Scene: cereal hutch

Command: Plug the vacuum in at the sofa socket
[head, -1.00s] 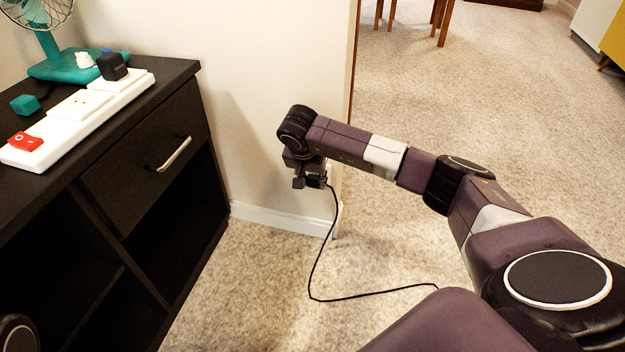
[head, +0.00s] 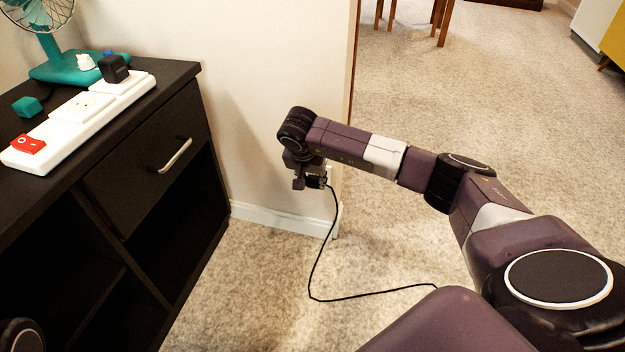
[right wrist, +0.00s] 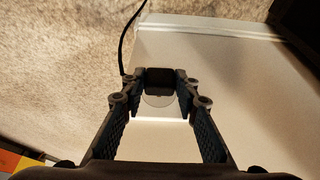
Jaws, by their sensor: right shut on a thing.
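A black plug (right wrist: 160,79) sits between the fingertips of my right gripper (right wrist: 160,88), which is shut on it. In the head view my right gripper (head: 309,182) is low by the end of the white wall. A thin black cord (head: 313,270) hangs from it to the carpet; the cord also shows in the right wrist view (right wrist: 123,42). A pale wall socket with a round face (right wrist: 159,101) lies just behind the plug, which partly covers it. I cannot tell whether the plug is seated. My left gripper is not in view.
A dark cabinet (head: 150,125) stands at the left. Open carpet (head: 480,110) lies to the right.

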